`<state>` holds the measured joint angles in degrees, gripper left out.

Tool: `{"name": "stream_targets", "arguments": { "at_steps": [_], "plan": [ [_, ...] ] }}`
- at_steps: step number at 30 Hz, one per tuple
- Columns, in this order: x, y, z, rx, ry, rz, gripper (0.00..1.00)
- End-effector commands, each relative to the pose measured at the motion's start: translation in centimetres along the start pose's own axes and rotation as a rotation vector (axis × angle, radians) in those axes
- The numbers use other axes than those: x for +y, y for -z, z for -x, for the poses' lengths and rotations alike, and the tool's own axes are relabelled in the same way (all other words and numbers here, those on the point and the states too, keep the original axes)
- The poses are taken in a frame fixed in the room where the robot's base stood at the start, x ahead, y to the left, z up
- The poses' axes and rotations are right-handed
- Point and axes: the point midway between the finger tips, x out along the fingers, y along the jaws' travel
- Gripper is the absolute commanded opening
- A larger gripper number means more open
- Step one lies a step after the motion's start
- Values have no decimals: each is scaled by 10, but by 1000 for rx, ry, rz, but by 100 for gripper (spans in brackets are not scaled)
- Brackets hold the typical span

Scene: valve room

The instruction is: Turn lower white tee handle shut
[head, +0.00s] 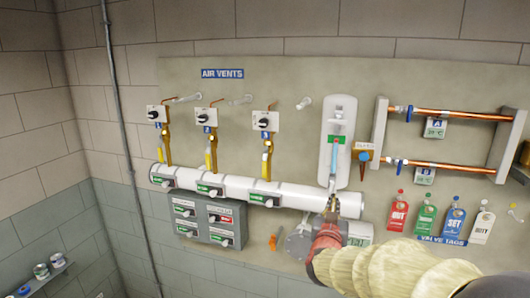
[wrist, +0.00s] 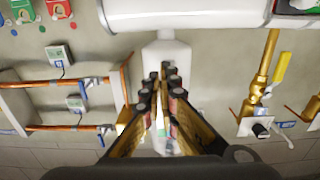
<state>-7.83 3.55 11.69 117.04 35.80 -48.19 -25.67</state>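The lower copper pipe (head: 450,167) runs across the right of the head view. A small white-and-blue handle (head: 392,161) sits near its left end; this looks like the lower white tee handle. In the upside-down wrist view, a pale handle (wrist: 90,82) shows on the left, on the nearer-to-top pipe. My gripper (head: 332,190) is in front of the tall white tank, left of and below the handle, apart from it. In the wrist view my gripper (wrist: 161,73) has a narrow gap between its fingers, with nothing seen held.
The upper copper pipe (head: 455,115) has a blue handle (head: 409,114). A white tank (head: 341,112), an orange valve with a blue handle (head: 364,157) and a thick white pipe (head: 285,194) are close to my gripper. Several coloured tags (head: 427,219) hang below the copper pipes.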

Motion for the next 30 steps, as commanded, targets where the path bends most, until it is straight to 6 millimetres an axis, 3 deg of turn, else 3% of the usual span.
{"name": "stream_targets", "arguments": {
  "at_steps": [30],
  "plan": [
    [-23, -1, 0, 3, 1, 0, 0]
  ]
}}
